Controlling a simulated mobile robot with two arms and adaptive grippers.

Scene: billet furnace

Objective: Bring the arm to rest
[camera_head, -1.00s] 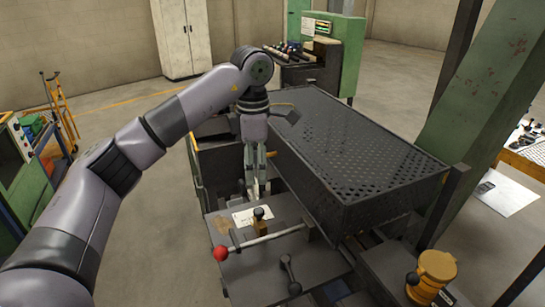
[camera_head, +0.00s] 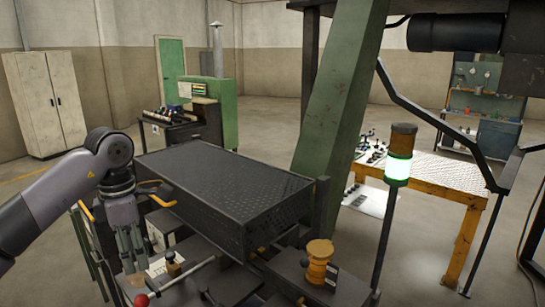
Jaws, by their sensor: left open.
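My left arm comes in from the left edge of the head view. Its left gripper (camera_head: 131,258) points down, open and empty, with its fingers close together in the picture. It hangs left of the dark perforated box (camera_head: 225,190) and beside the lever panel with the red-ball lever (camera_head: 141,299). I cannot tell the height of the fingertips above the panel. My right gripper is not in view.
A green slanted post (camera_head: 335,110) rises behind the box. A lit signal lamp on a pole (camera_head: 398,165) and a yellow-legged table (camera_head: 470,215) stand right. Open floor lies behind.

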